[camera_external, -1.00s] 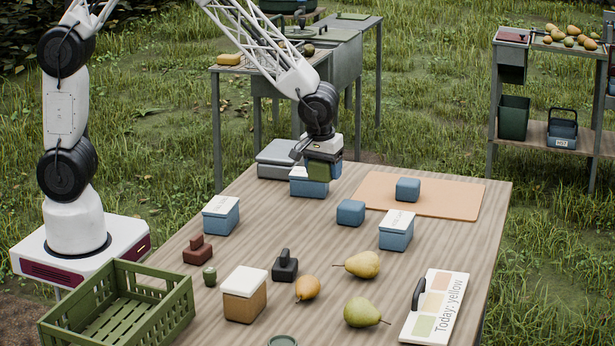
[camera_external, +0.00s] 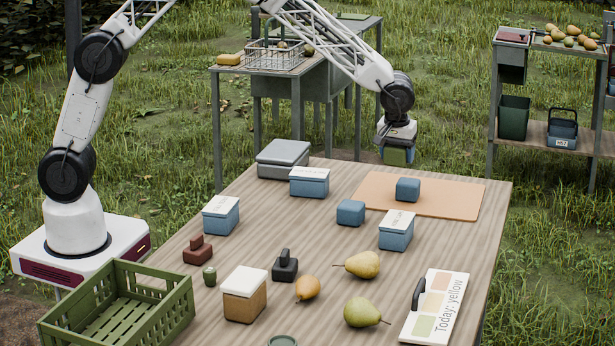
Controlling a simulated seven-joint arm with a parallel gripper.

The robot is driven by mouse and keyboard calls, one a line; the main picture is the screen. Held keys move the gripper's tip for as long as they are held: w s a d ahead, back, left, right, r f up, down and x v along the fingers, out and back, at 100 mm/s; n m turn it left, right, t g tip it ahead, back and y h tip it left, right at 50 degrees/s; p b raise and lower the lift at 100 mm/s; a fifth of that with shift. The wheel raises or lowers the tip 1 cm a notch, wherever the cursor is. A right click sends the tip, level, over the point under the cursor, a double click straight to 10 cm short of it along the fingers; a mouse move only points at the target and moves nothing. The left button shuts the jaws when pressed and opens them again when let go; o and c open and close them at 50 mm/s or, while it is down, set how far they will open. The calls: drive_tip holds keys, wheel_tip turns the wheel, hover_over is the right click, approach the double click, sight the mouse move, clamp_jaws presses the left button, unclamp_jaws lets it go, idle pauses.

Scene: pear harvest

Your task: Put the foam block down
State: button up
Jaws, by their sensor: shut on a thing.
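My gripper (camera_external: 397,155) is beyond the mat's back left part in the picture, raised above the table's far edge. It is shut on a blue foam block (camera_external: 411,155), mostly hidden behind an olive-green part at the gripper's end. An orange mat (camera_external: 455,199) lies flat on the table's far right. One blue block (camera_external: 408,190) sits on the mat, and another blue block (camera_external: 350,212) sits at its left edge; I cannot tell whether that one touches the mat. The held block is clear of both.
Blue lidded boxes (camera_external: 309,182), (camera_external: 221,215), (camera_external: 396,232) and a grey case (camera_external: 283,160) stand on the table. Pears (camera_external: 363,264), a brown box (camera_external: 245,296), stamps and a sign (camera_external: 436,308) are nearer. A green crate (camera_external: 115,310) is front left. The mat's right side is free.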

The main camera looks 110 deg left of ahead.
hover_over(433, 189)
drive_tip(key=shift+d+f+n, duration=0.35)
drive_tip(key=shift+f+n, duration=0.05)
drive_tip(key=shift+f, duration=0.1)
drive_tip(key=shift+f, duration=3.15)
drive_tip(key=shift+f, duration=0.1)
drive_tip(key=shift+f, duration=1.75)
drive_tip(key=shift+f, duration=0.1)
drive_tip(key=o, duration=0.9)
drive_tip(key=r, duration=0.4)
drive_tip(key=d+r, duration=0.1)
drive_tip(key=r, duration=0.3)
drive_tip(key=d+r, duration=0.1)
drive_tip(key=r, duration=0.3)
